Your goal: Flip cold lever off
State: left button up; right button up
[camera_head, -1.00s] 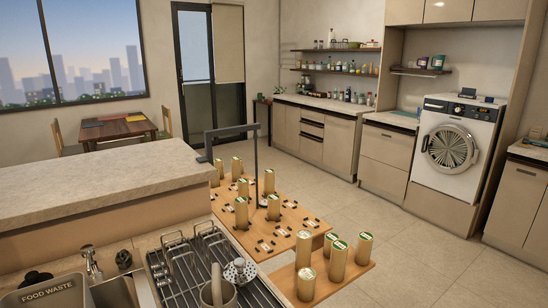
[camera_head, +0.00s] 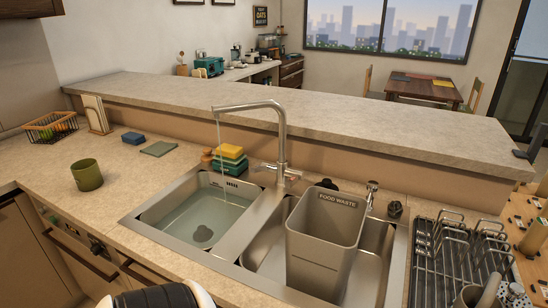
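A tall metal faucet (camera_head: 282,130) stands behind the double sink, its spout reaching left over the left basin (camera_head: 165,215). A thin stream of water (camera_head: 219,150) falls from the spout, and water stands in that basin. Small lever handles sit at the faucet's base, one on the left (camera_head: 264,167) and one on the right (camera_head: 294,178). Which is the cold one is too small to tell. Neither gripper is in view. A white and black part at the bottom edge seems to be mine.
A grey food waste bin (camera_head: 322,245) stands in the right basin. Stacked sponges (camera_head: 229,160) sit left of the faucet. A green mug (camera_head: 87,175) is on the left counter. A dish rack (camera_head: 455,260) is at right. A raised ledge (camera_head: 340,125) runs behind the sink.

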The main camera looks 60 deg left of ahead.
aim_at(264, 166)
jog(key=j+u, duration=0.1)
jog(key=u, duration=0.3)
jog(key=j+u, duration=0.1)
jog(key=u, duration=0.25)
jog(key=j+u, duration=0.15)
jog(key=u, duration=0.65)
jog(key=i+j, duration=0.05)
